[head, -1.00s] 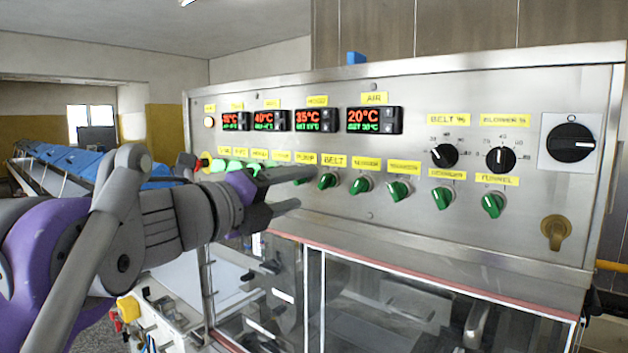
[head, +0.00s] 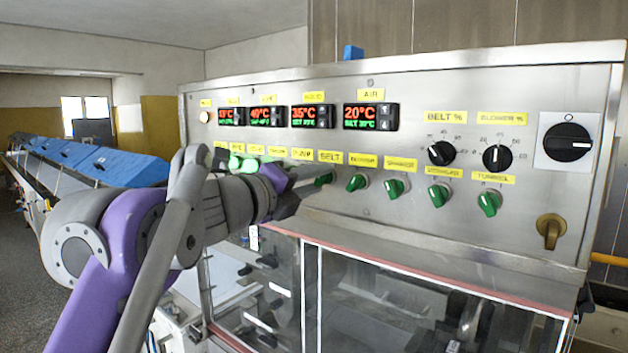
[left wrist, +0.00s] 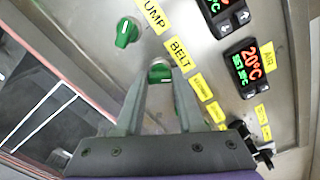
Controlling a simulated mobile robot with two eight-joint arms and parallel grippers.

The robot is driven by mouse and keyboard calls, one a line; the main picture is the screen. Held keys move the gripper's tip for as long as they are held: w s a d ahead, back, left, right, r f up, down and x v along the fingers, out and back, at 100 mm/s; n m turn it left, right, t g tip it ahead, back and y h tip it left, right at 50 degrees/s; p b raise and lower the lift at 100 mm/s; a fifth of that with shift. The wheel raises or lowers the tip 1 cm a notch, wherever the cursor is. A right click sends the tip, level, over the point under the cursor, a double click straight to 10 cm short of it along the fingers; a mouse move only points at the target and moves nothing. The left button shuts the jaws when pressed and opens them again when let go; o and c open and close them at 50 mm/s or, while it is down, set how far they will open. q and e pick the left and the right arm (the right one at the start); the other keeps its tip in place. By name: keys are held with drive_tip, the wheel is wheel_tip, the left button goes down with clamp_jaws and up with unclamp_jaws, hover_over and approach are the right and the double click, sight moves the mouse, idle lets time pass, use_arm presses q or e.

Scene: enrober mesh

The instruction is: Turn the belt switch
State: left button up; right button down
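The belt switch (head: 325,179) is a green knob under the yellow BELT label (head: 331,157) on the steel panel. In the left wrist view the switch (left wrist: 160,73) shows between and just past my fingertips. My left gripper (head: 309,182) reaches the switch from the left in the head view. In the left wrist view the gripper (left wrist: 160,84) is open, with one finger on each side of the knob and small gaps visible. The fingers hide part of the knob in the head view. My right gripper is in neither view.
Similar green knobs stand close on both sides, such as the PUMP knob (left wrist: 127,32) and another knob (head: 357,183). Temperature displays (head: 371,117) sit above. Black dials (head: 441,153) and a large black rotary switch (head: 568,142) are at right. Glazed covers (head: 400,305) lie below.

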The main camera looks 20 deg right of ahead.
use_arm(q)
clamp_jaws()
drive_tip(key=shift+n, duration=0.4)
drive_tip(key=n+p, duration=0.1)
drive_tip(key=n, duration=0.6)
drive_tip(key=shift+n, duration=2)
